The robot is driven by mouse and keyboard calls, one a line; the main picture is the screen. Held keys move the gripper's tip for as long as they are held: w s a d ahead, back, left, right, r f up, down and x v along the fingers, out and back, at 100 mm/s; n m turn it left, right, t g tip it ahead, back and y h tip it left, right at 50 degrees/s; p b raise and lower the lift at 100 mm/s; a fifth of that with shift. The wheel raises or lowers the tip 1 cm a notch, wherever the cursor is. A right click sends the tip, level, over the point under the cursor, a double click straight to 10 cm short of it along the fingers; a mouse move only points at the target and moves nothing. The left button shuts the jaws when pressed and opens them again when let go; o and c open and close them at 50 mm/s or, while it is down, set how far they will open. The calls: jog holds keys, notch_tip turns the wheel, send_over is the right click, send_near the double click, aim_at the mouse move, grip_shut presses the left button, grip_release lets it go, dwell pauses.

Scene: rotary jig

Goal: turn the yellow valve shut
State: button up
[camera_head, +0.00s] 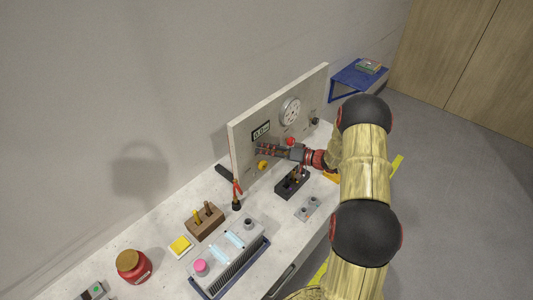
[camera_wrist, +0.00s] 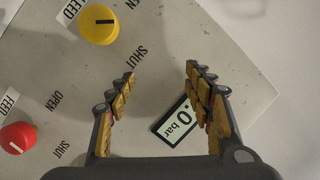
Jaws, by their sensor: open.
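The yellow valve (camera_wrist: 98,25) is a round knob on the upright panel, at the top left of the wrist view. Its black pointer line points right in the picture, between the label SHUT and a partly cut label above it. It also shows in the head view (camera_head: 263,165), low on the panel face. My gripper (camera_wrist: 160,75) is open and empty, facing the panel to the right of and below the yellow valve in the wrist view. In the head view my gripper (camera_head: 258,150) is close to the panel beside the valve. No contact with the valve shows.
A red knob (camera_wrist: 17,138) is at the left of the wrist view. A bar display (camera_wrist: 175,122) lies behind my fingers. The panel also carries a round gauge (camera_head: 290,111). A dark block (camera_head: 292,183) with upright pegs and a red-handled tool (camera_head: 237,192) stand on the bench below.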

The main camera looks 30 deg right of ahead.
jog(key=shift+f, duration=0.15)
jog(key=n+h+b, duration=0.5)
jog(key=n+b, duration=0.1)
jog(key=b, duration=0.5)
send_near(265, 166)
jog(key=w, duration=0.2)
jog(key=shift+s+f+b+x, duration=0.15)
jog(key=shift+b+x, duration=0.15)
jog(key=shift+x, duration=1.05)
jog(key=shift+f+b+x, duration=0.15)
jog(key=shift+b+x, duration=0.1)
jog(key=shift+x, duration=1.1)
jog(key=shift+s+f+b+x, duration=0.15)
jog(key=shift+b+x, duration=0.15)
jog(key=shift+x, duration=1.05)
jog(key=shift+a, duration=0.2)
jog(key=c, duration=0.3)
jog(key=c, duration=0.7)
jog(key=shift+c, duration=0.8)
